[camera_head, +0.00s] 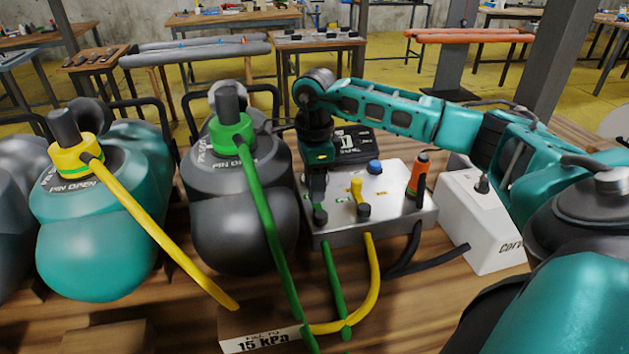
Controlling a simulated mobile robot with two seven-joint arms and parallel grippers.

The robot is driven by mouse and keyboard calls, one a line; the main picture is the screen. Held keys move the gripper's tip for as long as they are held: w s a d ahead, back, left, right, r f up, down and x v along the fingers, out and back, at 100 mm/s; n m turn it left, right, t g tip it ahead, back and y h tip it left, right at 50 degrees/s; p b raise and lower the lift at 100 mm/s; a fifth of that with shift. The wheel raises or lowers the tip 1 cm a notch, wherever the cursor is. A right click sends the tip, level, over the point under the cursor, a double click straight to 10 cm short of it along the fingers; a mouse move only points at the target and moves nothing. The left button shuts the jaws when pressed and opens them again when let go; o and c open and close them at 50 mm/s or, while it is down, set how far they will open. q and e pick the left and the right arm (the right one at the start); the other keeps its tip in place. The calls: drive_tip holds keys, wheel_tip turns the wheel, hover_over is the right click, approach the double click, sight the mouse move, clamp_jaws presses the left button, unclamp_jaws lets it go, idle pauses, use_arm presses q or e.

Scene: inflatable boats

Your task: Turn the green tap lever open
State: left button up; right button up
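A metal control box (390,215) stands on the wooden table. A green hose (333,280) leaves its front beneath a black fitting (320,216) at the left. The green tap lever itself cannot be made out; my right gripper covers the spot above that fitting. My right gripper (316,196) points straight down there, its dark fingers at or very near the tap. I cannot tell whether they touch it or how far apart they are. A yellow tap lever (356,188) stands upright just to the right. My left gripper is not in view.
A blue knob (375,167) and an orange-and-black handle (418,175) are on the box. A white box (480,220) stands to the right. Grey (240,220) and teal (95,250) inflated tubes with green and yellow hoses fill the left.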

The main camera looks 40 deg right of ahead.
clamp_jaws()
drive_tip(key=shift+d, duration=0.1)
drive_tip(key=m, duration=0.1)
drive_tip(key=d+m, duration=0.1)
drive_tip(key=shift+s+m+p, duration=0.3)
drive_tip(key=shift+s, duration=0.1)
drive_tip(key=m, duration=0.1)
drive_tip(key=s+d+m, duration=0.1)
drive_tip(key=m, duration=0.1)
drive_tip(key=shift+s+m+p, duration=0.1)
drive_tip(key=shift+m+p, duration=0.2)
drive_tip(key=shift+p, duration=0.05)
drive_tip(key=m, duration=0.1)
drive_tip(key=s+m, duration=0.1)
drive_tip(key=m, duration=0.2)
drive_tip(key=shift+s+d, duration=0.25)
drive_tip(key=shift+s, duration=0.1)
drive_tip(key=shift+s+m+p, duration=0.3)
drive_tip(key=shift+s+m, duration=0.1)
drive_tip(key=shift+m, duration=0.5)
drive_tip(key=shift+o, duration=1)
unclamp_jaws()
